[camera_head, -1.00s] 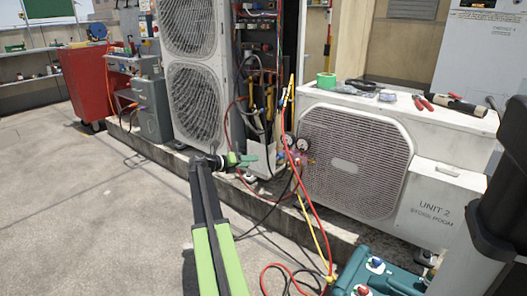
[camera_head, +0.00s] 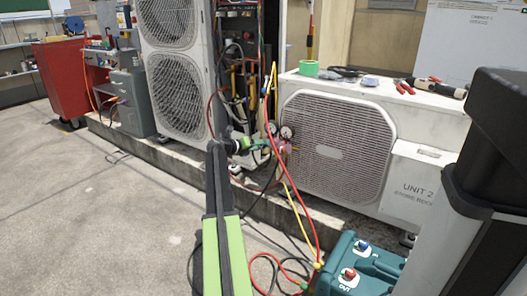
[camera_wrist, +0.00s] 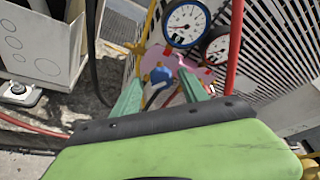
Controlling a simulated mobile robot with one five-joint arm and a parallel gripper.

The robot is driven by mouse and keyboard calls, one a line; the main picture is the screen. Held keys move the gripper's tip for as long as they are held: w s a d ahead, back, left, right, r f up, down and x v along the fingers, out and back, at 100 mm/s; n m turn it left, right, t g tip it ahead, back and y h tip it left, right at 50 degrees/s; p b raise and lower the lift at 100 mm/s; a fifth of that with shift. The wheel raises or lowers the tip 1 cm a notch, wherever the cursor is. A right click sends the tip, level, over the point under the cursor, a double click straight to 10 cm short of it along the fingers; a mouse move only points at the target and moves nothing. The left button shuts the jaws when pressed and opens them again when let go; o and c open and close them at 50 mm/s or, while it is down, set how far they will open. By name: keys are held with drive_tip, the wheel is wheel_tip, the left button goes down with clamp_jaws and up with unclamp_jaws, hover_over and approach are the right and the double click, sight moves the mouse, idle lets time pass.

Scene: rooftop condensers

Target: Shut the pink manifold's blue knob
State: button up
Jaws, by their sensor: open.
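The pink manifold (camera_head: 283,146) hangs with two round gauges in front of the grille of the low white condenser. In the wrist view the manifold (camera_wrist: 168,58) shows below the blue-rimmed gauge (camera_wrist: 187,24) and the red-rimmed gauge (camera_wrist: 216,47). Its blue knob (camera_wrist: 159,75) appears between the two green fingers of my gripper (camera_wrist: 162,82). The fingers are apart, and I see no clear contact with the knob. In the head view my gripper (camera_head: 256,143) is just left of the manifold and hides its left side, so the blue knob does not show clearly there.
Red (camera_head: 308,222) and yellow hoses hang from the manifold to the ground near my arm. A teal machine (camera_head: 361,262) with a blue and a red cap stands front right. The tall condenser (camera_head: 175,80) stands behind left. Open concrete floor lies left.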

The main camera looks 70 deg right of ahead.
drive_tip(key=shift+x, duration=1.2)
drive_tip(key=shift+c, duration=0.2)
